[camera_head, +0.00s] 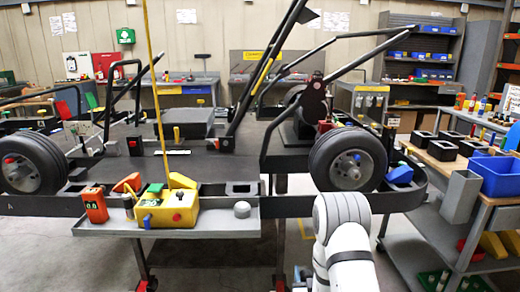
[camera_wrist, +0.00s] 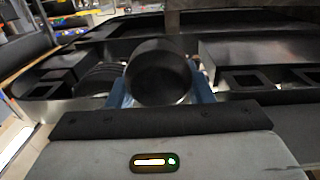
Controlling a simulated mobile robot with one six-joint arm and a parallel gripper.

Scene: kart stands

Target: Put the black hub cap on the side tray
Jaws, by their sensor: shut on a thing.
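In the wrist view a black round cap (camera_wrist: 158,68), which looks like the black hub cap, sits between the blue fingers of my gripper (camera_wrist: 160,89). My gripper is shut on it, with one finger at each side. In the head view my white arm rises at the lower right, in front of the kart's right wheel (camera_head: 348,160); my gripper and the cap cannot be made out there. The grey side tray (camera_head: 225,224) runs along the kart stand's near side, to the left of my arm.

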